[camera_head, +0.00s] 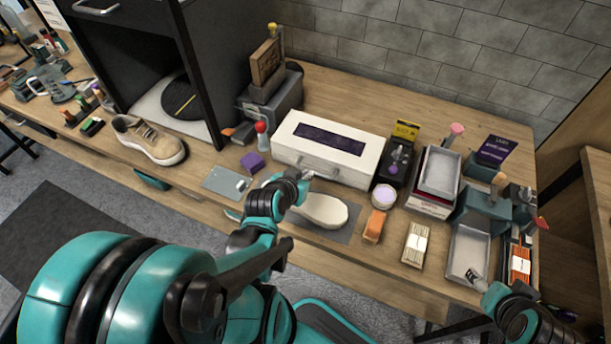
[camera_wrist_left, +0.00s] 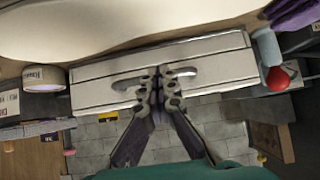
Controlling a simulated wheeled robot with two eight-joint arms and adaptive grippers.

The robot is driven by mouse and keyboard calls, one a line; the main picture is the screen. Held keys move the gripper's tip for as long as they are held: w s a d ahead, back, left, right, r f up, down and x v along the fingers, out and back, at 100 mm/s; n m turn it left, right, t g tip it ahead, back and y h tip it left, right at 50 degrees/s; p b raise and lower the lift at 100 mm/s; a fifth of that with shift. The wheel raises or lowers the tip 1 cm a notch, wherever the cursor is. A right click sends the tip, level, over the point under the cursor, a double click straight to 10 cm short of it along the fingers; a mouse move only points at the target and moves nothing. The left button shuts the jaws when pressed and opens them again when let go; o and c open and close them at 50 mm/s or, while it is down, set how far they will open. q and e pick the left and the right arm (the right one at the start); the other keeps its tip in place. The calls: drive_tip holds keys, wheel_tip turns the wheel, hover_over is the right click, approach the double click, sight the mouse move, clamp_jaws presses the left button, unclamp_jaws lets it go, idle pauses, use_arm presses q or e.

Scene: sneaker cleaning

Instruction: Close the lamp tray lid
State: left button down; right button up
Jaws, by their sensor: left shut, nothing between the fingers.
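The lamp tray is a white box (camera_head: 282,150) near the back middle of the bench, with a dark purple strip (camera_head: 331,139) on its top and a bar handle (camera_head: 318,167) on its front. Its lid looks down; I cannot tell whether a small gap is left. My left gripper (camera_head: 306,176) is at the front of the box, close to the handle. In the left wrist view the shut, empty fingers (camera_wrist_left: 158,83) overlap the middle of the handle (camera_wrist_left: 130,83) and hide part of it; contact is unclear.
A pale shoe sole (camera_head: 322,210) lies on a grey mat just in front of the box. A round jar (camera_head: 384,195) and an orange block (camera_head: 374,226) stand to the right.

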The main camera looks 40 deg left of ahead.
use_arm(q)
drive_tip(key=shift+s+d+f, duration=0.15)
drive_tip(key=shift+s+f, duration=0.05)
drive_tip(key=shift+f, duration=0.35)
drive_tip(key=shift+w+a+f+b, duration=0.25)
drive_tip(key=shift+w+f+b, duration=0.05)
drive_tip(key=shift+w, duration=0.1)
drive_tip(key=shift+s+d+r, duration=0.1)
drive_tip(key=shift+s+r, duration=0.05)
drive_tip(key=shift+r, duration=0.05)
